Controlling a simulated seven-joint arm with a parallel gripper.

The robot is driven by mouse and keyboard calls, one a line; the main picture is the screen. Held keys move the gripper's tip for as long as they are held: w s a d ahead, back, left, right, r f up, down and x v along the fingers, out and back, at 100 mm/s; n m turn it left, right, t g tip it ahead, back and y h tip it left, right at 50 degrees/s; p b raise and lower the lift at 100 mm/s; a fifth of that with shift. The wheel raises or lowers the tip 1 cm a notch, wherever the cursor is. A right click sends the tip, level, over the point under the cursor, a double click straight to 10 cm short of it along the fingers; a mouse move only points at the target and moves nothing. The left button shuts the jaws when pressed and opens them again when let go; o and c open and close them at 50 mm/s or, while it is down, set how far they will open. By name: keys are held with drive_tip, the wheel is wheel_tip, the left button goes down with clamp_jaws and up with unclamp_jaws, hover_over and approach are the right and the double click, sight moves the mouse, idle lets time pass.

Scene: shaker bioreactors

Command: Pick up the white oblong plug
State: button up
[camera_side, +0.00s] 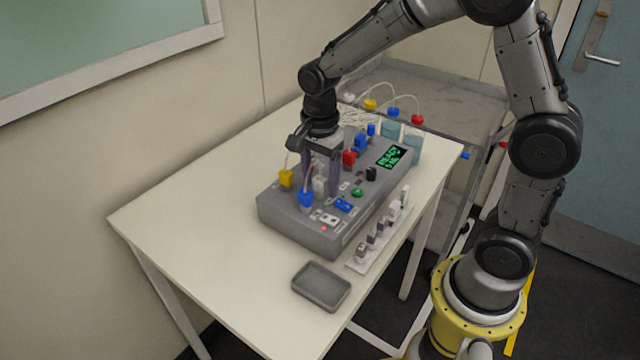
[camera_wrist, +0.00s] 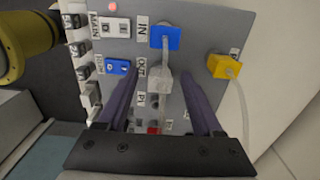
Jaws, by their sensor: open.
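A white oblong plug (camera_wrist: 160,82) stands on the front part of the grey bioreactor box, between the blue plug and the red one in the wrist view. It also shows in the side view (camera_side: 319,184), partly hidden by my fingers. My gripper (camera_side: 321,186) points down over the box, with its two purple fingers apart. In the wrist view my gripper (camera_wrist: 159,76) has one finger on each side of the white plug, with gaps visible. I cannot tell how far down the fingertips reach along the plug.
The grey box (camera_side: 290,222) carries a blue plug (camera_side: 305,197) and a yellow plug (camera_side: 286,178) close to my fingers, both with cables. A red plug (camera_side: 349,158) stands behind.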

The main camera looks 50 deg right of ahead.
drive_tip(key=shift+f, duration=0.55)
clamp_jaws()
drive_tip(key=shift+r, duration=0.15)
